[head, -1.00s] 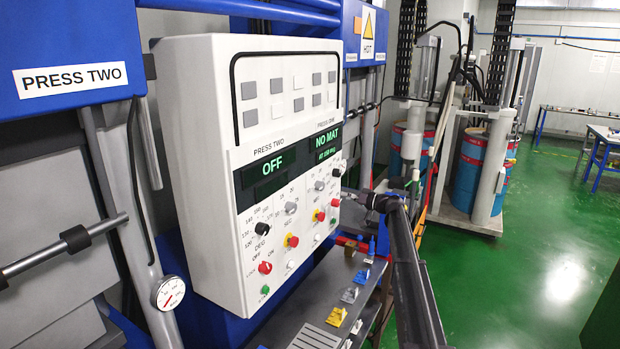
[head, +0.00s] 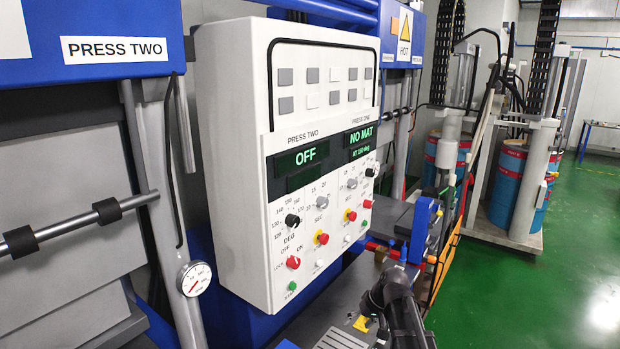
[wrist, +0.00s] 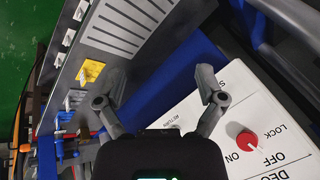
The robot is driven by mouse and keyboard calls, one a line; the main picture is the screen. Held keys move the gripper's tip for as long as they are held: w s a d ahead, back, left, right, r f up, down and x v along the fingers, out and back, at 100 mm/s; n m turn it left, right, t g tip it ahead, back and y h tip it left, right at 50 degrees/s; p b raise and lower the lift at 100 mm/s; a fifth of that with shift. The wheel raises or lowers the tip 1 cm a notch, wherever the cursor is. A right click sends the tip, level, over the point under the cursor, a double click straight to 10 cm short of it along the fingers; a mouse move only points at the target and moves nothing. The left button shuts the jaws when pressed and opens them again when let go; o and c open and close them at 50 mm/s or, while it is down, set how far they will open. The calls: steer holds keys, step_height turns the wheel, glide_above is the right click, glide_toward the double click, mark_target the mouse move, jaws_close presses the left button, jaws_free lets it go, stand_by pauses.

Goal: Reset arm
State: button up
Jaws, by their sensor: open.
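My gripper (head: 372,300) is low in front of the control box, over the grey ledge (head: 335,290); my arm hides part of that ledge. In the wrist view my gripper (wrist: 162,85) has its two fingers spread apart with nothing between them. The white control box (head: 232,160) stands upright with two green-lit displays. The PRESS TWO display (head: 300,158) reads OFF; the PRESS ONE display (head: 361,138) reads NO MAT. The box's lower part shows in the wrist view with a red knob (wrist: 246,141) right of my gripper, apart from the fingers.
A yellow piece (wrist: 91,72) lies on the ledge near the left finger. A blue upright part (head: 421,230) stands right of the box. Press two's pressure gauge (head: 194,279) is at left. Blue drums (head: 508,185) stand behind. The green floor (head: 570,260) at right is clear.

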steer(key=s+d+f+m+h+b, duration=0.1)
steer(key=s+f+h, duration=0.1)
steer(key=s, duration=0.6)
steer(key=s+d+f+m+g+h+b, duration=0.1)
steer(key=s+d+f+h, duration=0.1)
steer(key=s, duration=0.6)
steer(key=shift+d+f+g+h, duration=0.3)
steer(key=shift+f+h, duration=0.15)
steer(key=shift+h, duration=0.15)
